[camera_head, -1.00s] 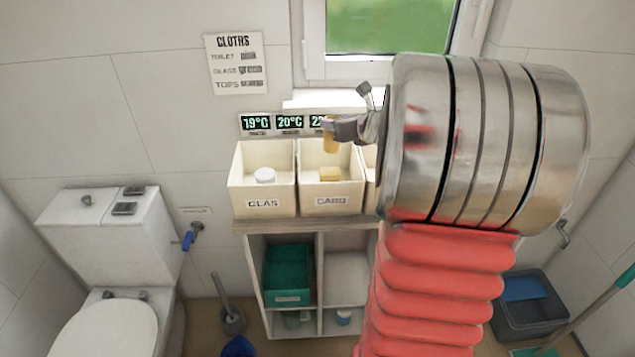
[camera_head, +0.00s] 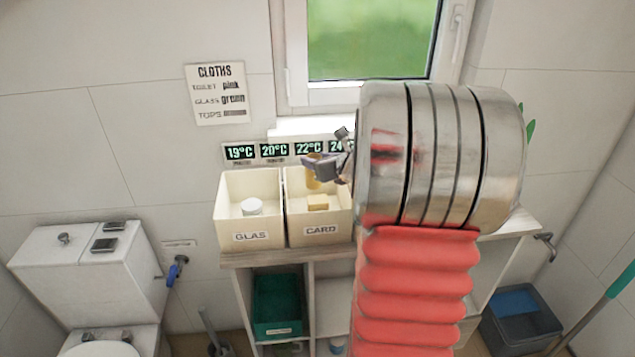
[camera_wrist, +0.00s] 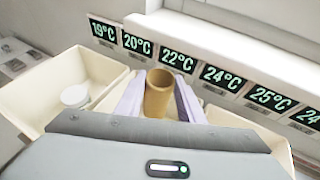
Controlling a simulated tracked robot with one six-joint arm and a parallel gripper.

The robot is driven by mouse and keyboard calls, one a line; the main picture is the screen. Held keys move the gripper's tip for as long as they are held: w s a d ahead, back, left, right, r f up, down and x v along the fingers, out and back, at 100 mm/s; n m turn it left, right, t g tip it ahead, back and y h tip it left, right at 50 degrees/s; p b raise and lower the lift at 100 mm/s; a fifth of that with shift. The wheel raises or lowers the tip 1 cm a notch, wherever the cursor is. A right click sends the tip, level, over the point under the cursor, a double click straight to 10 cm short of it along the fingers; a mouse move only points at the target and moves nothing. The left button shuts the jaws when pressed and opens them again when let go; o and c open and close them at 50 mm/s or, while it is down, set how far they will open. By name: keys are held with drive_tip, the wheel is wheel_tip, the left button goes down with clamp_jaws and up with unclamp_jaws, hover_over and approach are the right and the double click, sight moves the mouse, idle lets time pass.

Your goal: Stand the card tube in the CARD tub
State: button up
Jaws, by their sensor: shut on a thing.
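The card tube (camera_wrist: 159,92) is a brown, open-topped cylinder between the two pale fingers of my gripper (camera_wrist: 158,100) in the wrist view. It stands about upright. In the head view my gripper (camera_head: 318,170) is over the CARD tub (camera_head: 320,242), a cream box with a CARD label. The tube (camera_head: 313,184) shows below the fingers, its lower part inside or just above the tub's opening; I cannot tell whether it touches the floor. A small tan block (camera_head: 317,203) lies in the same tub.
The GLAS tub (camera_head: 250,244) with a white round lid (camera_head: 251,207) stands directly left. A row of temperature displays (camera_head: 275,151) is on the wall behind. The shelf top (camera_head: 235,260) carries the tubs. A toilet (camera_head: 75,260) is at left.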

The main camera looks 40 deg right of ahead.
drive_tip(key=shift+f, duration=0.8)
drive_tip(key=shift+f, duration=1.9)
drive_tip(key=shift+f, duration=0.6)
drive_tip(key=o, duration=1.3)
drive_tip(key=shift+c, duration=0.2)
drive_tip(key=shift+r, duration=0.1)
